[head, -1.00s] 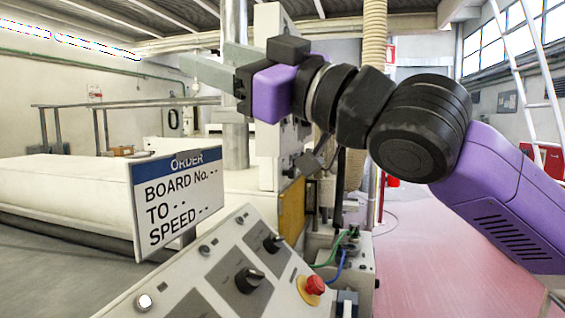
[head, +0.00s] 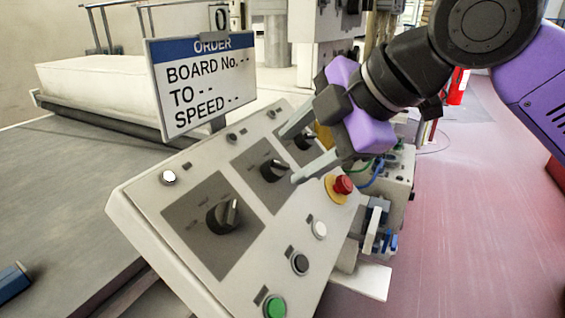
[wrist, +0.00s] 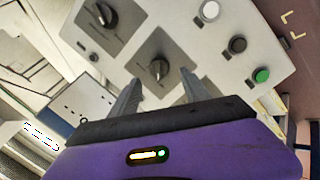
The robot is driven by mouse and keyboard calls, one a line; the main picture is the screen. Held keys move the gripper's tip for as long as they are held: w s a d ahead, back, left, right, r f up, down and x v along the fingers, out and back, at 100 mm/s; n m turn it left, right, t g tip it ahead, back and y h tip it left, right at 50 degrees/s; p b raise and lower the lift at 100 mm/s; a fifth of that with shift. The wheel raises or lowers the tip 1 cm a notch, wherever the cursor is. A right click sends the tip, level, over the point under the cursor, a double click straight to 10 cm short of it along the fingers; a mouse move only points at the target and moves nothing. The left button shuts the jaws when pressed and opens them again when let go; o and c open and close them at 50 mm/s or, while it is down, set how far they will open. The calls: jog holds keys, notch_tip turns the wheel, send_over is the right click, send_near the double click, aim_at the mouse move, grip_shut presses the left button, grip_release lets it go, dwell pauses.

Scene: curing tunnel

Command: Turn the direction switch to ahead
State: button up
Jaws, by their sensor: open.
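The slanted control panel (head: 130,203) carries three black rotary knobs in a row on grey plates. The near knob (head: 222,215), middle knob (head: 273,169) and far knob (head: 304,139) have labels too small to read, so I cannot tell which is the direction switch. My gripper (head: 289,157) is open and empty, low over the panel, with its fingers by the middle and far knobs. In the wrist view, one knob (wrist: 159,69), seemingly the middle one, lies just ahead of the gap between the fingers (wrist: 160,78). Contact is not visible.
A red emergency stop (head: 343,185) on a yellow base sits close to my gripper. White (head: 319,230), dark (head: 300,264) and green (head: 275,306) buttons line the panel's right side. An order sign (head: 197,85) stands behind the panel. The pink floor at right is clear.

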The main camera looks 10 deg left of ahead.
aim_at(281, 164)
jog(key=shift+x, duration=2.5)
grip_shut()
